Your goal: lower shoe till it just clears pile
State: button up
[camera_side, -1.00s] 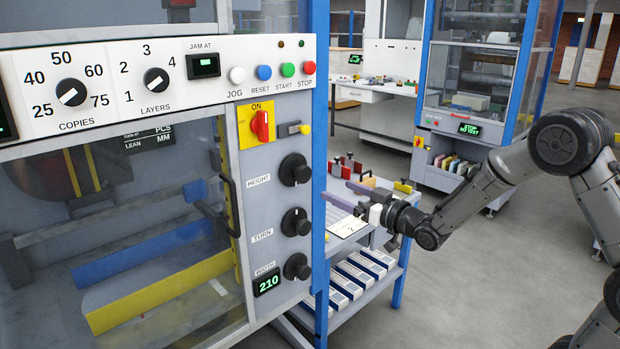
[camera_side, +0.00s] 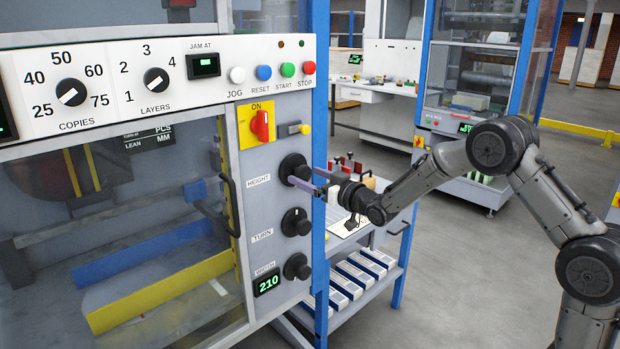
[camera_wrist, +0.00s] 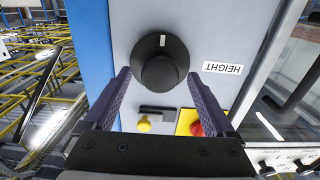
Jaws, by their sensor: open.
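The black HEIGHT knob (camera_side: 294,168) is the top one of three on the machine's grey side panel. In the wrist view the knob (camera_wrist: 160,62) has its white mark towards the top of the picture. My gripper (camera_side: 303,178) is open at the knob, and the wrist view (camera_wrist: 158,77) shows one finger on each side with gaps between. I cannot tell whether a fingertip touches it. Behind the clear door are a blue plate (camera_side: 140,256) and a yellow plate (camera_side: 160,292). I cannot tell which part is the shoe, and I make out no pile.
The TURN knob (camera_side: 296,222) and WIDTH knob (camera_side: 297,266) sit below, beside a display reading 210 (camera_side: 267,284). A red switch (camera_side: 260,125) and yellow-tipped lever (camera_side: 304,129) are above. The door handle (camera_side: 230,205) is left. A blue post (camera_side: 319,120) stands right.

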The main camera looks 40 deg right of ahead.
jog(key=c, duration=1.4)
jog(key=shift+m, duration=0.3)
jog(key=m, duration=0.4)
jog(key=shift+m, duration=2.1)
jog(key=o, duration=1.4)
